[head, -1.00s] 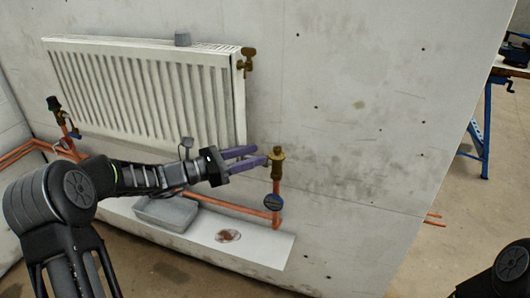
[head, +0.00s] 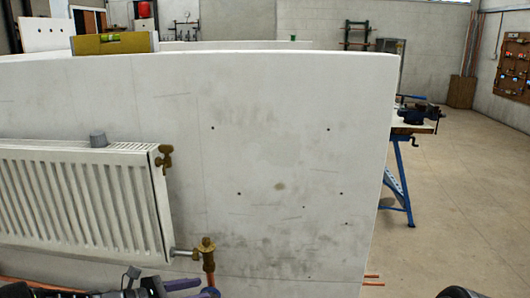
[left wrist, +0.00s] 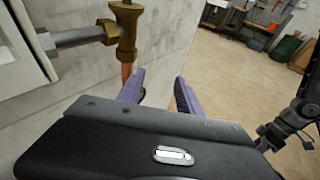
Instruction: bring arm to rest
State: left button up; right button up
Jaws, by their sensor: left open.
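My left arm comes in along the bottom left of the head view, where only part of my left gripper (head: 182,284) shows at the lower edge. In the left wrist view its two purple fingers (left wrist: 160,92) are apart with nothing between them. They are below and to the right of a brass valve (left wrist: 126,30), which also shows in the head view (head: 206,246) at the radiator's lower right corner. A grey pipe stub joins this valve to the radiator. Only a dark bit of my right arm shows at the bottom right of the head view; its gripper is out of view.
The white radiator (head: 75,205) hangs on a pale wall panel (head: 290,160). Open floor lies right.

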pick_arm(q)
jog(key=s+d+f+m+g+y+p, duration=0.25)
jog(key=s+d+f+m+g, duration=0.2)
jog(key=s+f, duration=0.45)
jog(key=s+d+f+m+g+y+p, duration=0.25)
jog(key=s+d+f+m, duration=0.2)
jog(key=s+f, duration=0.5)
jog(key=s+d+f+m+y+p, duration=0.1)
jog(key=s+m, duration=0.5)
jog(key=m, duration=0.1)
jog(key=s+d+f+m+y+p, duration=0.2)
jog(key=s+m, duration=0.4)
jog(key=s, duration=0.1)
jog(key=shift+d+f+m+g, duration=0.15)
jog(key=shift+f+m+g, duration=0.1)
jog(key=shift+m+g, duration=0.15)
